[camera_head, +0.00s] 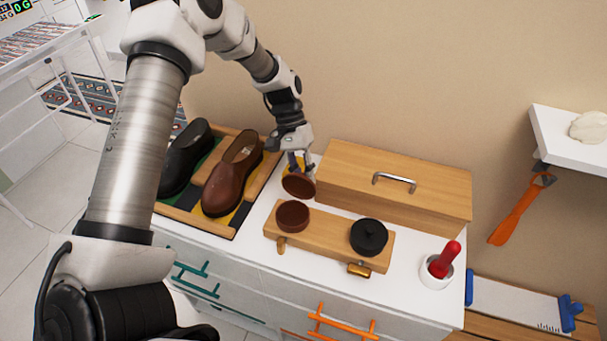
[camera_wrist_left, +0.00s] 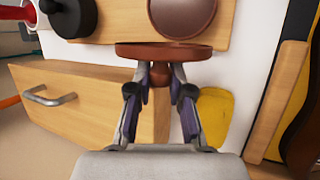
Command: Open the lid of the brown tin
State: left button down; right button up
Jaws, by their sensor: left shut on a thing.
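The brown tin (camera_head: 293,216) stands upright without its lid on a wooden board (camera_head: 330,237) on the white top. Its round rim also shows in the left wrist view (camera_wrist_left: 182,15). The brown lid (camera_head: 298,187) is tilted and off the tin, a little behind it. My left gripper (camera_head: 297,164) is shut on the lid's knob. In the left wrist view the knob (camera_wrist_left: 160,73) sits between the fingertips, with the lid seen edge-on beyond it. My right gripper is not in view.
A wooden box (camera_head: 400,170) with a metal handle stands close to the right of my gripper. A black lidded tin (camera_head: 368,238) shares the board. A red-handled tool (camera_head: 445,260) stands in a white holder at right.

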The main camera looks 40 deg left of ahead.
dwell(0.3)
pick_arm(q)
jog(key=c, duration=1)
grip_release()
jog(key=shift+s, duration=0.1)
jog(key=shift+c, duration=0.2)
jog(key=shift+r, duration=0.1)
jog(key=v, duration=1.2)
